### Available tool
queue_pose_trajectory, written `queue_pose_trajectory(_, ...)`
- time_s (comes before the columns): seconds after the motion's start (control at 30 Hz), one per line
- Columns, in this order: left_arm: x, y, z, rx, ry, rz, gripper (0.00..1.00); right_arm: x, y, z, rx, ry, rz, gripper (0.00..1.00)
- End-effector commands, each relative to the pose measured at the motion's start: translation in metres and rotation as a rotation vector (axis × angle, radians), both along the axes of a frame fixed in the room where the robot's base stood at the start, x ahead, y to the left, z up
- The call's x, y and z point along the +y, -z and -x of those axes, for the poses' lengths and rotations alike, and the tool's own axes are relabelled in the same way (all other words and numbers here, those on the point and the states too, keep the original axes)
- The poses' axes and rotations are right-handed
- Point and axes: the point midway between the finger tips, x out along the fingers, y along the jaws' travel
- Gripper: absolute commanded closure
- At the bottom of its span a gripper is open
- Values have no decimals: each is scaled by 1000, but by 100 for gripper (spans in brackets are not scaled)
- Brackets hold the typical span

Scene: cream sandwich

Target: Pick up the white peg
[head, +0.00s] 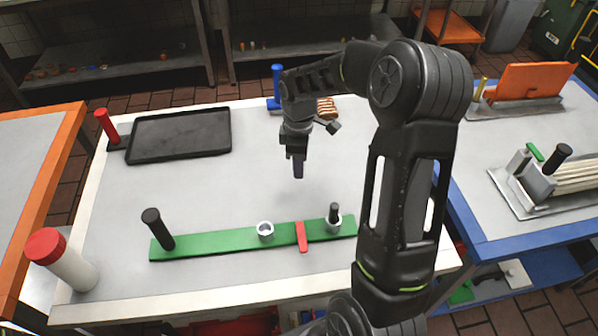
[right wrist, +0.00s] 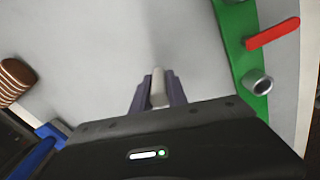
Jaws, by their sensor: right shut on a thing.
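My right gripper (head: 298,168) is over the bare middle of the white table, behind the green board. In the right wrist view its two dark fingers (right wrist: 158,92) are shut on the white peg (right wrist: 158,86), which sticks out between them. In the head view the fingers hide the peg. I cannot tell how high it is above the table. My left gripper is not in view.
A black tray (head: 180,134) is at the back left. A red-capped white bottle (head: 70,268) stands front left.

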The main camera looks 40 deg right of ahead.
Motion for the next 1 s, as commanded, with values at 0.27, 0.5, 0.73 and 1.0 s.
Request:
queue_pose_trajectory(0.27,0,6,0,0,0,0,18,0,-53,-1,-5,-1,2,100)
queue_pose_trajectory(0.5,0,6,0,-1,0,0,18,0,-70,0,-1,-2,1,100)
queue_pose_trajectory(0.73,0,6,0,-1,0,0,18,0,-70,0,-1,-2,1,100)
queue_pose_trajectory(1.0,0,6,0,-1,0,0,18,0,-69,0,-1,-2,1,100)
